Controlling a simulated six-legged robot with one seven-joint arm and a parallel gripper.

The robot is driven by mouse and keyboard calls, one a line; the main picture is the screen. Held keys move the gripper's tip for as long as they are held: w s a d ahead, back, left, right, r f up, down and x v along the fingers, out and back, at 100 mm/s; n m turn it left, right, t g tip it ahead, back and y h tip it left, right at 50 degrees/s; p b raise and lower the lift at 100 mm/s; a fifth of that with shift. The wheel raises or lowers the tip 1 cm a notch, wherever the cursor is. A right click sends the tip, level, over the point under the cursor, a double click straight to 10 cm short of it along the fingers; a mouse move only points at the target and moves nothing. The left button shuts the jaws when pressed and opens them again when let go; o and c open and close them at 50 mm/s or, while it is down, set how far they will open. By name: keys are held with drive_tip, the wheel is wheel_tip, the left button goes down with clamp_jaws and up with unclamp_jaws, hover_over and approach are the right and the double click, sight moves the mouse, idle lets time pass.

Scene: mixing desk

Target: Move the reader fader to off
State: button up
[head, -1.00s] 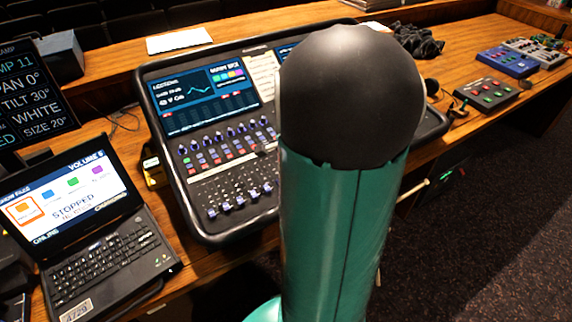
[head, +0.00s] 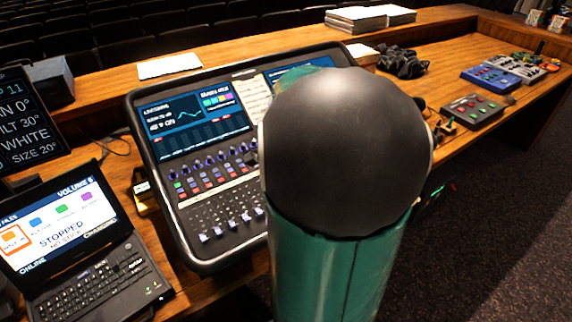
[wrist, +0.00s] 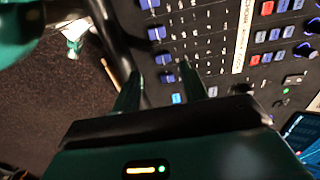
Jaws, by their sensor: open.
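The mixing desk (head: 163,225) stands left of centre in the head view, with lit screens, coloured buttons, knobs and a row of pale fader caps (head: 232,222) along its near side. In the wrist view, blue fader caps (wrist: 155,33) run down the panel close to its edge. I cannot read which one is the reader fader. My gripper (wrist: 160,75) is open; its two dark green fingers reach over the panel's edge, with fader caps between or just beyond the tips. Contact cannot be told. My arm hides the desk's right part and the gripper in the head view.
A laptop (head: 85,255) reading STOPPED is left of the desk, with a dark text screen (head: 25,125) behind it. Control boxes (head: 472,110) stand at the right. A paper sheet (head: 170,66) lies behind the desk. Open carpet is at lower right.

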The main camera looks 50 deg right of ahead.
wheel_tip(320, 180, up, 9)
drive_tip(key=shift+s, duration=0.45)
drive_tip(key=shift+a+f, duration=0.15)
drive_tip(key=s+a+r+n+t, duration=0.1)
drive_tip(key=a+n+t, duration=0.1)
drive_tip(key=a+n, duration=0.8)
drive_tip(key=a+r+n+t, duration=0.2)
drive_tip(key=a+n, duration=0.9)
drive_tip(key=a, duration=0.8)
drive_tip(key=shift+s+n, duration=0.3)
drive_tip(key=shift+s, duration=0.1)
drive_tip(key=shift+s+d, duration=0.1)
